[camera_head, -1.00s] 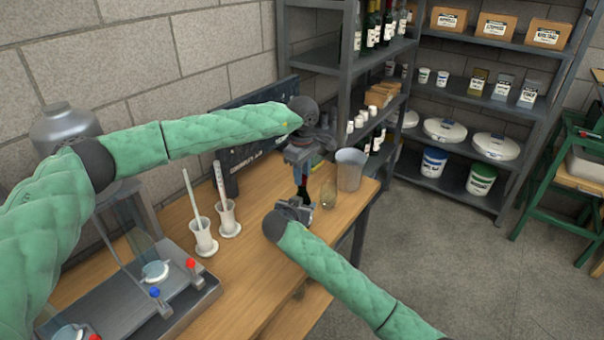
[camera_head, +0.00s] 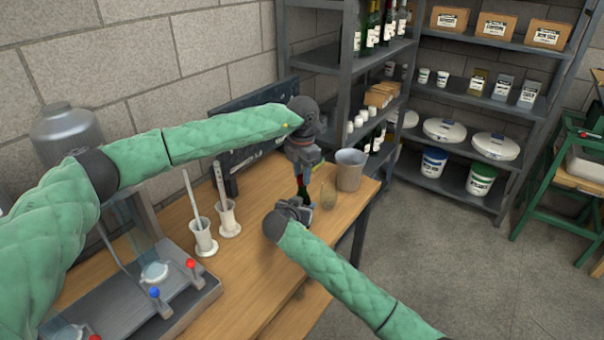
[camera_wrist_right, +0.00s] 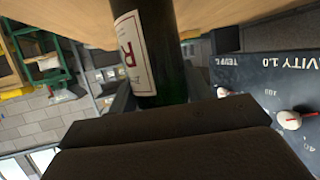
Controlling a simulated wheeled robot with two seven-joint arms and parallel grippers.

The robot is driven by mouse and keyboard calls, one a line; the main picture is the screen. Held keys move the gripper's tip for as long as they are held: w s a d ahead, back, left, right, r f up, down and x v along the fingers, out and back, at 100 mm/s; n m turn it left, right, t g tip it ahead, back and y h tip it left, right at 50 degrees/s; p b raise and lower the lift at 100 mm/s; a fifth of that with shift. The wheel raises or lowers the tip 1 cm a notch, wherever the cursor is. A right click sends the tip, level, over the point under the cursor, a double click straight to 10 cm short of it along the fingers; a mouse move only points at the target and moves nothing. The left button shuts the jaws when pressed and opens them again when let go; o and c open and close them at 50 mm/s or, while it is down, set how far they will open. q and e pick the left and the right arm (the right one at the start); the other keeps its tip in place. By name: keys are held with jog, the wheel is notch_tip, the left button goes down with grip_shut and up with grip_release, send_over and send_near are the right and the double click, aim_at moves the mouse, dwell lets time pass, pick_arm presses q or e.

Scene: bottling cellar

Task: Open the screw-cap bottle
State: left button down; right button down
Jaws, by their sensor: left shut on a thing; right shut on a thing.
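The screw-cap bottle (camera_head: 304,192) stands upright over the wooden bench, mostly hidden between my two grippers in the head view. In the right wrist view it is dark green glass (camera_wrist_right: 172,50) with a white label bearing a red letter. My right gripper (camera_head: 303,207) is shut around the bottle's body, low down. My left gripper (camera_head: 302,171) comes down from above and is shut on the bottle's top. The cap itself is hidden by the left jaws, so I cannot tell how far it is turned.
A grey beaker (camera_head: 350,168) and a clear glass (camera_head: 329,195) stand close to the bottle's right. A dark board (camera_head: 250,150) is behind. The bench's right edge is near.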

jog(key=shift+a, duration=0.1)
pick_arm(q)
jog(key=c, duration=1.1)
grip_release()
jog(key=shift+r, duration=0.15)
